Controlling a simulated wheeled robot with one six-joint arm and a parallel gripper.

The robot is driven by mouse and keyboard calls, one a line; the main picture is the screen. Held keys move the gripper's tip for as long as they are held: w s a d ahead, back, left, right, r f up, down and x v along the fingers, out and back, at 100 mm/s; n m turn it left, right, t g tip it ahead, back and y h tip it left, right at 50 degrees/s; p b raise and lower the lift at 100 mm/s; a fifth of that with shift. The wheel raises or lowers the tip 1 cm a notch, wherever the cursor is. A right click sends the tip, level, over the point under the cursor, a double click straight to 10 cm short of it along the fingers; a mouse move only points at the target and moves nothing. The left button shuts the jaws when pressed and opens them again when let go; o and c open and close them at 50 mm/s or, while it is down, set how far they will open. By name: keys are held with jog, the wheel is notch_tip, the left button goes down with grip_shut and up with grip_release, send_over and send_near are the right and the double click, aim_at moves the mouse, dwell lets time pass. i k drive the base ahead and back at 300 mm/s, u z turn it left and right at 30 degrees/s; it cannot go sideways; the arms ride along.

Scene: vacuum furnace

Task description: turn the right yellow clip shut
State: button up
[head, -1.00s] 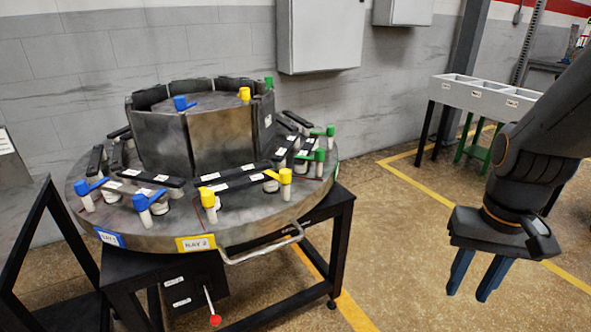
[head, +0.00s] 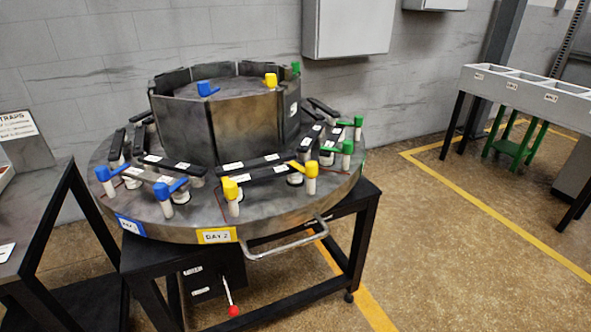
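The right yellow clip (head: 311,170) stands on a pale post near the front right rim of the round metal table (head: 190,229). Its yellow lever points left and slightly back, towards the end of a black bar (head: 266,172). My gripper is outside the view.
Blue clips (head: 163,191) are at the left of the table and green clips (head: 347,147) at the right. A metal handle rail (head: 288,246) sticks out at the front. A grey bin rack (head: 530,92) stands far right. Floor between is clear.

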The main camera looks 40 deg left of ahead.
aim_at(312, 170)
jog(key=k, duration=0.45)
jog(key=u, duration=1)
jog(key=i, duration=0.5)
jog(key=z, duration=0.05)
